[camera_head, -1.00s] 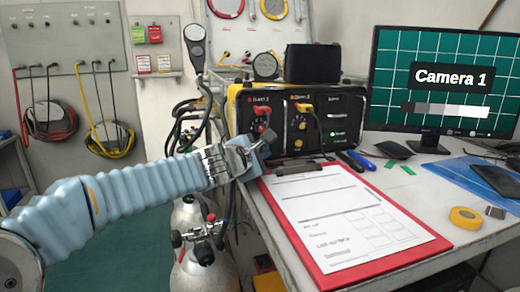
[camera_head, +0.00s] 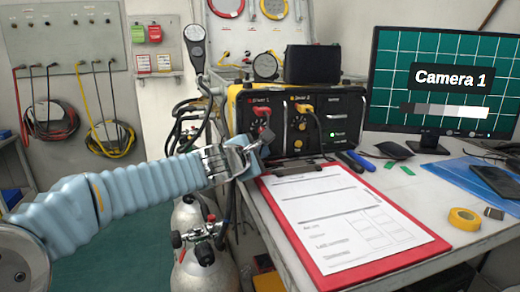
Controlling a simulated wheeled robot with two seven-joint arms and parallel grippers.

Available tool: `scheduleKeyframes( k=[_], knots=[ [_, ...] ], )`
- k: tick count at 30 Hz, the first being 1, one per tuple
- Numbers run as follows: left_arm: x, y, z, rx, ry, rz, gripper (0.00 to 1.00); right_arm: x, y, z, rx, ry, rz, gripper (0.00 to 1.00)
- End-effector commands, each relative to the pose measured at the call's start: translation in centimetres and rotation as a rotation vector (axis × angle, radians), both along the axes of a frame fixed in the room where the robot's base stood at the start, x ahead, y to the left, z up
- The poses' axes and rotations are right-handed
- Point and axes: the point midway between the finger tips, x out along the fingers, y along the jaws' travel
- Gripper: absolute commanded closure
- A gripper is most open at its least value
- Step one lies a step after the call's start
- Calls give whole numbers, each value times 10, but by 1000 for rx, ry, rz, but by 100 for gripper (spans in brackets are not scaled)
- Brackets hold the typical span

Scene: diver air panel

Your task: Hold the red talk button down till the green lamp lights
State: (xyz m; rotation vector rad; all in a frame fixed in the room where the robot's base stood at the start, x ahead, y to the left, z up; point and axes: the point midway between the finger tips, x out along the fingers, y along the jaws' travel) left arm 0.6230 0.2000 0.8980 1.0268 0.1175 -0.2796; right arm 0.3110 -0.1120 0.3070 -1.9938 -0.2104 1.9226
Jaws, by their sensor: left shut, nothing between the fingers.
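The air panel (camera_head: 318,108) is a black-fronted box with a yellow frame on the bench, left of the monitor. My left gripper (camera_head: 266,138) is shut and empty, its tips at the lower left of the panel front. I cannot tell whether they touch it. I cannot make out a red talk button; the gripper covers part of that area. A red plug or knob (camera_head: 263,111) shows just above the gripper. A small green light (camera_head: 332,134) glows at the panel's right, its label too small to read surely. My right gripper is not in view.
A red clipboard (camera_head: 388,262) with a form lies in front of the panel. A monitor (camera_head: 445,80) stands to the right. Yellow tape (camera_head: 464,219) lies near the bench's right side. Gas cylinders (camera_head: 188,215) stand left of the bench, below my arm.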

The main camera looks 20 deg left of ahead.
Motion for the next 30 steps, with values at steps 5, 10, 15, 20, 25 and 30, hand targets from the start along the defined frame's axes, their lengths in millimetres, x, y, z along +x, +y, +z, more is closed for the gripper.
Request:
scheduleKeyframes(
  k=[5, 10, 15, 20, 25, 30],
  knots=[
    [0, 0, 0, 0, 0, 0, 100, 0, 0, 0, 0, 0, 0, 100],
    [2, 2, 0, -1, 1, 1, 100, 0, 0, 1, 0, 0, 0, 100],
    [4, 3, 0, -1, 1, 1, 100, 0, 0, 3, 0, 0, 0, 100],
    [5, 4, 0, -1, 1, 1, 100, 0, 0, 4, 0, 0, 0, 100],
    [6, 5, 0, -1, 0, 2, 100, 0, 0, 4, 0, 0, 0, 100],
    [6, 5, 0, -1, 0, 2, 100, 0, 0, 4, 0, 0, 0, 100]
  ],
)
